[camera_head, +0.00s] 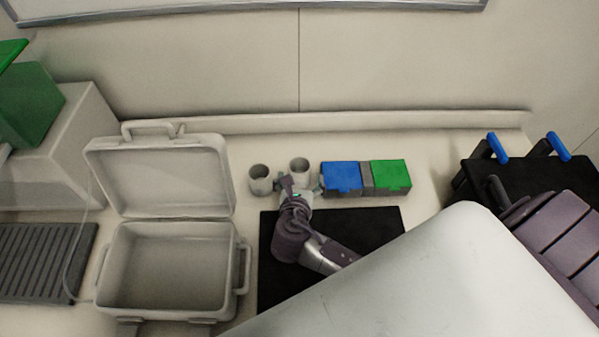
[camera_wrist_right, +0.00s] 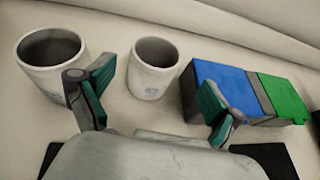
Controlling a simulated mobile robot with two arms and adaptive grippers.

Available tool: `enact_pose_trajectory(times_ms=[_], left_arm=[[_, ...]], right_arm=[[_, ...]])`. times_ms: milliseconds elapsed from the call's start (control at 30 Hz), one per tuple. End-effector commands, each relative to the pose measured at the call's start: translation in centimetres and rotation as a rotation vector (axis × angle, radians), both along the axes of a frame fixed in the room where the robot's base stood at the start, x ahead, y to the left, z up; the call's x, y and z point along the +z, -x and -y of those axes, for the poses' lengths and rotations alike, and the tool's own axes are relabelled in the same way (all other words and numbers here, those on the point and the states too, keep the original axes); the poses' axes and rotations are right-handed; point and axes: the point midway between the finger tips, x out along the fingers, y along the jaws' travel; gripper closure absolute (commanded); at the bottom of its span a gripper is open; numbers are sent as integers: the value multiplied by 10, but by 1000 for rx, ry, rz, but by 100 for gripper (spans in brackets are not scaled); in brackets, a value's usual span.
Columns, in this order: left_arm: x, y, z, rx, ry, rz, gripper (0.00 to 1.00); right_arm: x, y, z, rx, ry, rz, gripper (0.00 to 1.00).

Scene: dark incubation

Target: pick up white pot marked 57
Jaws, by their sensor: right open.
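Two white pots stand upright side by side on the counter. The left pot (camera_head: 260,181) also shows in the right wrist view (camera_wrist_right: 43,80), partly behind a finger. The right pot (camera_head: 299,168) stands between the finger directions in the right wrist view (camera_wrist_right: 151,82), a little beyond the fingertips. Each pot has a faint mark on its front, too small to read, so I cannot tell which is 57. My right gripper (camera_wrist_right: 158,90) is open and empty, just in front of the pots; in the head view it (camera_head: 300,188) covers part of the right pot's base. My left gripper is not in view.
A blue-lidded box (camera_head: 341,176) and a green-lidded box (camera_head: 391,174) stand close to the right of the pots. A black mat (camera_head: 385,222) lies under my right arm. An open white case (camera_head: 168,265) stands to the left. A wall ledge runs behind.

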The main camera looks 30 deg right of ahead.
Motion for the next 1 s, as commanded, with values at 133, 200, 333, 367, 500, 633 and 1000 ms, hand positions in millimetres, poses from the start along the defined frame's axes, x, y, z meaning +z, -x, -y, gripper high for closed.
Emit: enact_pose_trajectory(times_ms=[133, 200, 333, 367, 500, 633, 1000], left_arm=[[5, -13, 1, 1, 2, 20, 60], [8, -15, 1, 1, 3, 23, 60], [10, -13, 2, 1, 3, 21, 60], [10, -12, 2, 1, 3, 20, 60], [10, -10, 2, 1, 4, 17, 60], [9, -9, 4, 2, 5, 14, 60], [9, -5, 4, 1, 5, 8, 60]], right_arm=[[-4, -11, 4, 0, 2, 0, 7], [-8, -21, 8, -1, 3, -1, 7], [-17, -36, 16, -1, 3, -1, 7], [-19, -39, 17, 0, 2, 0, 7], [-23, -44, 21, -1, 1, -2, 7], [-23, -44, 21, 0, 0, -1, 7], [-23, -44, 21, 1, 1, -2, 59]])
